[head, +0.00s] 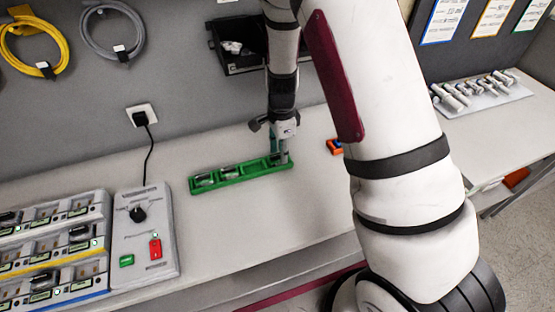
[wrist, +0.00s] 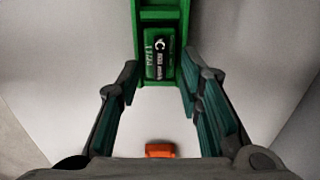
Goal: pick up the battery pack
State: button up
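My gripper (wrist: 160,72) is open, with one finger on each side of that end of the tray. I cannot tell whether the fingers touch anything. In the head view my gripper (head: 281,156) points down at the right end of the green tray (head: 236,181) and largely hides what is there.
A small orange object (head: 334,146) lies right of the tray; it also shows in the wrist view (wrist: 160,149). A grey control box (head: 144,235) and a rack of pumps (head: 50,250) stand at left. A black wall bin (head: 237,62) hangs behind. The table in front is clear.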

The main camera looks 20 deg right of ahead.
jog(key=shift+f, duration=0.15)
grip_shut()
jog(key=shift+r, duration=0.8)
notch_tip(320, 180, up, 2)
jog(key=shift+w+r+b, duration=0.1)
jog(key=shift+b, duration=0.3)
jog(key=s+d+r, duration=0.1)
jog(key=s+d, duration=0.3)
jog(key=s, duration=1.1)
jog(key=shift+s+r, duration=0.15)
jog(key=shift+s, duration=0.2)
